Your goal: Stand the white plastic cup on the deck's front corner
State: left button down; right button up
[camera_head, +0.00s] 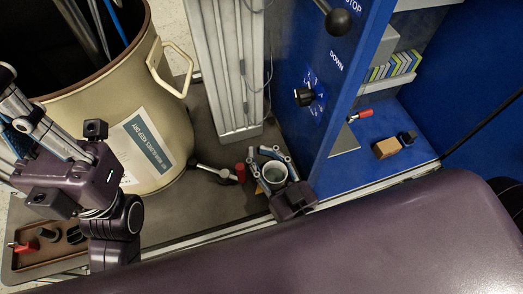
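The white plastic cup (275,174) shows its round open mouth from above, near the front edge of the dark grey deck (222,204). My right gripper (273,153) has its grey fingers on both sides of the cup, with its purple palm on the near side. The fingers are close to the cup's wall, but I cannot tell whether they press on it. The cup's base is hidden, so I cannot tell whether it rests on the deck. My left gripper (18,112) is at the left edge, partly cut off, away from the cup; its opening is unclear.
A beige drum (110,87) stands at the left. A small red item (240,172) and a black-and-silver fitting (217,172) lie left of the cup. A brown tray (45,262) is at front left. A blue cabinet (335,95) rises right of the cup, beside a grey column (225,70).

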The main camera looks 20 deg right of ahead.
aim_at(280, 183)
jog(key=o, duration=0.5)
jog(key=shift+r, duration=0.1)
jog(key=p+v, duration=0.3)
jog(key=v, duration=0.9)
